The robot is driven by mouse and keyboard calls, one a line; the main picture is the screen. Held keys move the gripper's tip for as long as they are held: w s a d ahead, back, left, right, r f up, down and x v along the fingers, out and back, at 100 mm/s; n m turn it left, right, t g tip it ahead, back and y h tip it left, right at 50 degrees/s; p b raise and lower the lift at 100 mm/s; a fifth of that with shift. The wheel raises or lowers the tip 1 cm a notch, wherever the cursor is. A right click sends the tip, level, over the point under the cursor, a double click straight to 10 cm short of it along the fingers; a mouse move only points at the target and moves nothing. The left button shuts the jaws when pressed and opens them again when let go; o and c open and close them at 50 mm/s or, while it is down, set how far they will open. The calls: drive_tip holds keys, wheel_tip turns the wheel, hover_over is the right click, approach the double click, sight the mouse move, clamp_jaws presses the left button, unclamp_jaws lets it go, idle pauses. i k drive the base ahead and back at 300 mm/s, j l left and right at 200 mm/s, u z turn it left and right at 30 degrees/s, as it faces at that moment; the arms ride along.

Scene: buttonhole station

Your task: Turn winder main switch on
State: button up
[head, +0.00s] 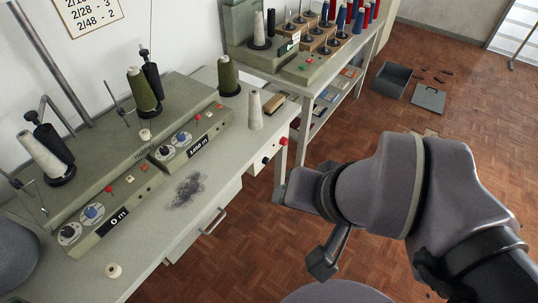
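The winder (125,150) is a long grey-green machine on the bench at left, with two sloped control panels. The near panel has a display reading "0 m" (113,222), a blue knob and small red and orange buttons. The far panel has a second display (201,145) with a number too small to read surely. I cannot tell which control is the main switch. My gripper (301,229) appears open and empty, right of the bench, touching nothing.
Thread cones stand on the winder, and a white cone (255,110) on the bench (160,235). A drawer handle (213,222) juts from the front. Another bench with spools (325,50) stands behind. A grey bin (391,80) is on the floor. The floor at right is mostly clear.

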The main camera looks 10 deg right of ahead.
sight(284, 140)
drive_tip(key=i+l+u, duration=0.1)
drive_tip(key=i, duration=0.5)
drive_tip(key=i+l+u, duration=0.15)
drive_tip(key=i, duration=0.4)
